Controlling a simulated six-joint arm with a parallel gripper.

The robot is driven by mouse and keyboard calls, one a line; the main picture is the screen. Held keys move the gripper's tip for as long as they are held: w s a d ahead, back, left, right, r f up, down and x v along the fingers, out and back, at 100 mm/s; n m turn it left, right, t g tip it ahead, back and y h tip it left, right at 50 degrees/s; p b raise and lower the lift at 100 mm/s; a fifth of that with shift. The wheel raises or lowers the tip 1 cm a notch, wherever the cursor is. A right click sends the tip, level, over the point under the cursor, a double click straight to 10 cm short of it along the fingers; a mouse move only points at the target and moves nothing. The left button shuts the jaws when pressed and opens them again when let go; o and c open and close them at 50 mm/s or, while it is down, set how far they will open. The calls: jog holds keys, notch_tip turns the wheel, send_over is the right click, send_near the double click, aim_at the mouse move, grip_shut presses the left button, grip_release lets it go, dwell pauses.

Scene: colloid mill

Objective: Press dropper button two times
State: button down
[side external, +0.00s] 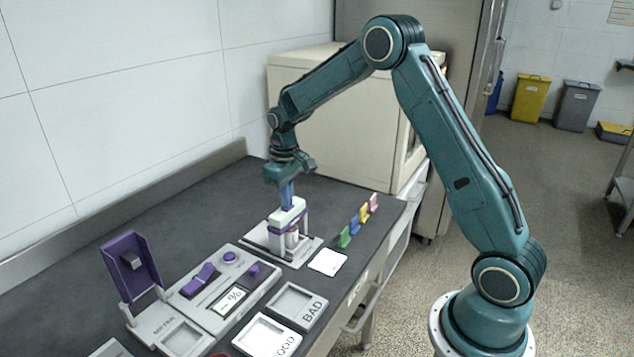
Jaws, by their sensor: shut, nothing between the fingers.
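The dropper (289,214) looks like a small white and purple stand on a pale base plate, near the middle of the dark bench. My gripper (288,204) is shut and points straight down over its top. The fingertips are at or just above the top; I cannot tell whether they touch it. The dropper's button is not distinguishable, as the fingers cover the middle of the top.
A grey panel (213,303) with purple controls and a small display lies front left, beside an upright purple flap (131,266). Trays (298,304), a white card (327,262) and several coloured clips (359,219) are nearby. A cream machine (335,120) stands behind.

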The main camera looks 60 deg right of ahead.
jog(key=shift+r, duration=0.1)
notch_tip(320, 180, up, 7)
jog(key=shift+r, duration=0.15)
dwell(1.3)
jog(key=shift+r, duration=0.95)
dwell(5.2)
